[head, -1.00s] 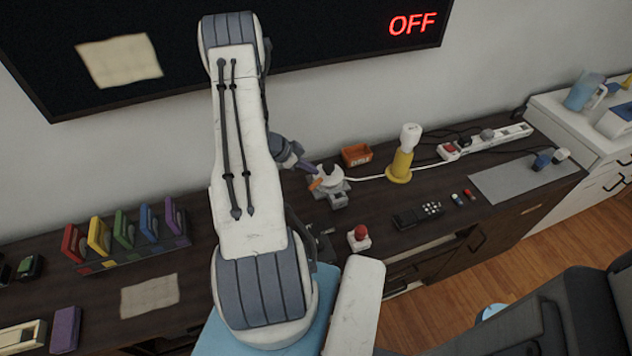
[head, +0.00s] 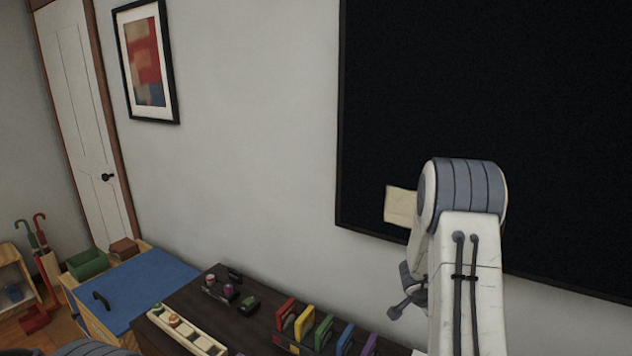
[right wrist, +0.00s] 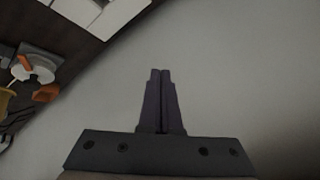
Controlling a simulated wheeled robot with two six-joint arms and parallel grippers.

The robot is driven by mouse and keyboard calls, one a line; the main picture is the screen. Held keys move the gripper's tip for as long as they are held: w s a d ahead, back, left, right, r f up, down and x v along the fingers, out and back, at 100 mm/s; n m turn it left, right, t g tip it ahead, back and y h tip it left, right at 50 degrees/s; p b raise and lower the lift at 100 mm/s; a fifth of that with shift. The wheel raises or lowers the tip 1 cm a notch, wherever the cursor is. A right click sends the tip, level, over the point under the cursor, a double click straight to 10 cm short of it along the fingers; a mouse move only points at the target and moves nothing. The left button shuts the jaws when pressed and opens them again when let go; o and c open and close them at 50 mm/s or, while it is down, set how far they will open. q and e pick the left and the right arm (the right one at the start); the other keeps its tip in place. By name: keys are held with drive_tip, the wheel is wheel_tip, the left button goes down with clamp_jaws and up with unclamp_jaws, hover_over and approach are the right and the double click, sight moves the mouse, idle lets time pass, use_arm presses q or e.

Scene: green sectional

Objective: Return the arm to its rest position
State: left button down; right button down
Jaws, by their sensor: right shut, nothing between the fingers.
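My right gripper (right wrist: 160,78) shows in the right wrist view with its two dark fingers together and nothing between them. Plain grey wall fills most of that view beyond the fingertips. In the head view my white and grey arm (head: 468,270) rises from the bottom right, in front of the wall screen. A dark grey part of it (head: 410,292) pokes out on its left side; the fingers cannot be made out there. My left gripper is not in view.
A dark sideboard (head: 262,325) holds a rack of coloured cases (head: 318,333) close to the arm. The black screen (head: 480,90) is behind it. A blue-topped cabinet (head: 150,285) stands left. An orange tray (right wrist: 46,92) shows at the wrist view's left.

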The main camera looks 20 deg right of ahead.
drive_tip(key=w+a+r+n+t+y, duration=0.2)
drive_tip(key=w+a+r+n, duration=0.15)
drive_tip(key=a, duration=0.55)
drive_tip(key=w+a+r+n+t+y, duration=0.1)
drive_tip(key=w+a+r+n+y, duration=0.15)
drive_tip(key=w+a, duration=0.45)
drive_tip(key=s+a+r+n+y, duration=0.2)
drive_tip(key=s+a+n, duration=0.1)
drive_tip(key=a, duration=0.7)
drive_tip(key=s+a+r+n+y, duration=0.1)
drive_tip(key=s+a+r+n, duration=0.2)
drive_tip(key=a, duration=0.7)
drive_tip(key=s+a+r+n+g+y, duration=0.25)
drive_tip(key=s+a+n, duration=0.55)
drive_tip(key=s+a, duration=0.5)
drive_tip(key=s+d+n+g+h, duration=0.1)
drive_tip(key=s+n, duration=0.5)
drive_tip(key=s, duration=0.8)
drive_tip(key=shift+s+d+n+g+h, duration=0.3)
drive_tip(key=shift+d+g+h, duration=0.1)
drive_tip(key=shift+g+h, duration=0.65)
